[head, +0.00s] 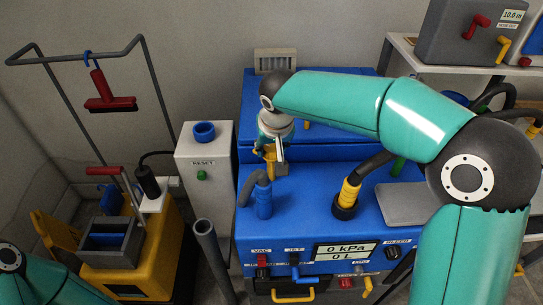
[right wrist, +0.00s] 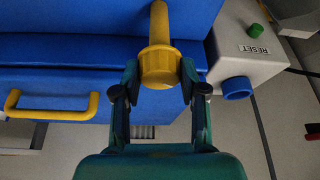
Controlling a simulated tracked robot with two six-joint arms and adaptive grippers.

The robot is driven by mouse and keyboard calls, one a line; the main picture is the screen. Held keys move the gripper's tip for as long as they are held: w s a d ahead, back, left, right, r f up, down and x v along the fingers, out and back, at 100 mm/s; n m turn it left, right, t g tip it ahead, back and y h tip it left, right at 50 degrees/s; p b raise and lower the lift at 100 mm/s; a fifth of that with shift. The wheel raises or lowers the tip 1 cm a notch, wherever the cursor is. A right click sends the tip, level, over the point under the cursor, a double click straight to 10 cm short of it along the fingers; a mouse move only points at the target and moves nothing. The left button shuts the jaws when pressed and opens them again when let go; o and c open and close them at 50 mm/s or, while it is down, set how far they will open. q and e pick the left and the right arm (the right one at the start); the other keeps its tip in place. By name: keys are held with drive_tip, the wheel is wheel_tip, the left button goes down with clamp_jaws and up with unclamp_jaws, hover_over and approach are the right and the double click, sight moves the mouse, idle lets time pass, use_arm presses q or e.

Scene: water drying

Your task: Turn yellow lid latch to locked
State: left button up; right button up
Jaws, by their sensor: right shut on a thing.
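The yellow lid latch (right wrist: 158,62) is a round knob with a bar sticking out on the side away from the gripper in the right wrist view. It sits at the front edge of the blue lid (right wrist: 100,30), and part of it shows in the head view (head: 269,168). My right gripper (right wrist: 160,80) is shut on the knob, one finger on each side; in the head view it reaches down onto the latch (head: 271,153). The bar lies nearly square to the lid's edge. My left gripper is not in view; only part of my left arm shows.
The blue machine has a blue hose fitting (head: 263,198), a black-and-yellow hose fitting (head: 348,193) and a display panel (head: 345,250). A grey RESET box (head: 205,170) stands left of it. A yellow mop bucket (head: 150,245) stands further left. A shelf (head: 455,67) is at right.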

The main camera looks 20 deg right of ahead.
drive_tip(key=shift+a+f+m+h+b, duration=0.1)
drive_tip(key=shift+m+h+b, duration=0.35)
drive_tip(key=shift+m, duration=0.45)
drive_tip(key=m+h+b, duration=0.1)
drive_tip(key=m, duration=0.1)
drive_tip(key=shift+w+m+g, duration=0.1)
drive_tip(key=shift+m+g, duration=0.2)
drive_tip(key=shift+m, duration=0.1)
drive_tip(key=m, duration=0.2)
drive_tip(key=shift+r+m+g+h, duration=0.2)
drive_tip(key=shift+m+g+h, duration=0.1)
drive_tip(key=shift+h, duration=0.05)
drive_tip(key=shift+w+a+m+g+h+p, duration=0.1)
drive_tip(key=shift+m+g+h+p, duration=0.35)
drive_tip(key=shift+m, duration=1.15)
drive_tip(key=o, duration=1.1)
drive_tip(key=shift+o, duration=0.2)
drive_tip(key=v, duration=1.1)
drive_tip(key=shift+r, duration=0.45)
